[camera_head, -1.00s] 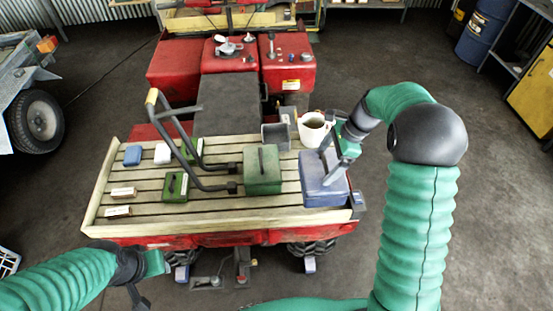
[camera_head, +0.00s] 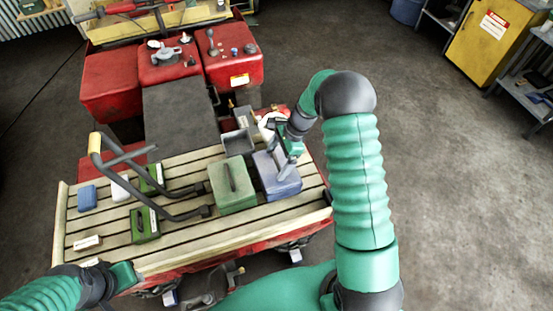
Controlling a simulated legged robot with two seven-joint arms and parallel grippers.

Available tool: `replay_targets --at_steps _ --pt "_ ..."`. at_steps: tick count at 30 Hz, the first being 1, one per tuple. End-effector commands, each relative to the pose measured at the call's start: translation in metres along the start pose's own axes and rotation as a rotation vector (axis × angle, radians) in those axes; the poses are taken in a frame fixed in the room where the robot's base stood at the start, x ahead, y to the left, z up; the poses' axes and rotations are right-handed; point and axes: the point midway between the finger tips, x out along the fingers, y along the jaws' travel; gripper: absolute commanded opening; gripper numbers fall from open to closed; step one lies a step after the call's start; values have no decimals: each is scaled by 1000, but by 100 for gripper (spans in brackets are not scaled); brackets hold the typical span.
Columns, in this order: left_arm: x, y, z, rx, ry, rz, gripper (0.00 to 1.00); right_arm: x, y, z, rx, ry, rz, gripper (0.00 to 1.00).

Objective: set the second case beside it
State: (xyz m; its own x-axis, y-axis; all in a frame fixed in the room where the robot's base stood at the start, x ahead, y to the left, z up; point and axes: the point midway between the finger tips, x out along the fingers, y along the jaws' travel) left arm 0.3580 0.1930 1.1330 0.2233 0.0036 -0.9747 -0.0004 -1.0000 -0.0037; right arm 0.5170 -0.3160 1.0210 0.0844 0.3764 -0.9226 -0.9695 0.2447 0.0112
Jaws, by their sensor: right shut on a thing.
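The blue-grey case (camera_head: 286,187) is upright at the right end of the slatted bed (camera_head: 180,243), close beside the pale green case (camera_head: 233,199). I cannot tell whether the two touch or whether the blue-grey case bears fully on the slats. My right gripper (camera_head: 285,167) is shut on its handle from above and hides part of its top. My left gripper (camera_head: 112,292) is low at the left, off the bed's front edge and away from both cases. Its fingers are too unclear to tell open from shut.
A grey open box (camera_head: 237,143) and a white mug (camera_head: 268,122), partly hidden by my arm, stand behind the cases. A dark bent handlebar (camera_head: 175,216) reaches over the bed to the left. Small green, blue and white boxes lie farther left.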

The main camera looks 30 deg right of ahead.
Motion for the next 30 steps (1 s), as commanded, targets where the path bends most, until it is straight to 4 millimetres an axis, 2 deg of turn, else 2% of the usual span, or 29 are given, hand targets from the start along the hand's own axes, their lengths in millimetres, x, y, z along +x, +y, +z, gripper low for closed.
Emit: replay_targets --at_steps 5,6,7,14,17,20,27,30 --pt "0 0 0 0 0 0 36 2 2 -1 -2 4 -4 21" --pt "1 0 0 0 0 0 36 3 2 -1 -1 5 -3 97" --pt "1 0 0 0 0 0 36 3 2 -1 -1 4 -2 100" --pt "1 0 0 0 0 0 36 2 1 -2 -1 3 -1 100" --pt "4 0 1 0 0 0 36 -5 0 -2 -2 4 -4 100" --pt "11 0 3 0 0 0 36 -24 0 -3 -2 4 -8 100" --pt "25 0 6 0 0 0 36 -87 0 -2 -2 4 -8 100" --pt "28 0 7 0 0 0 36 -105 0 -2 -2 4 -5 100"
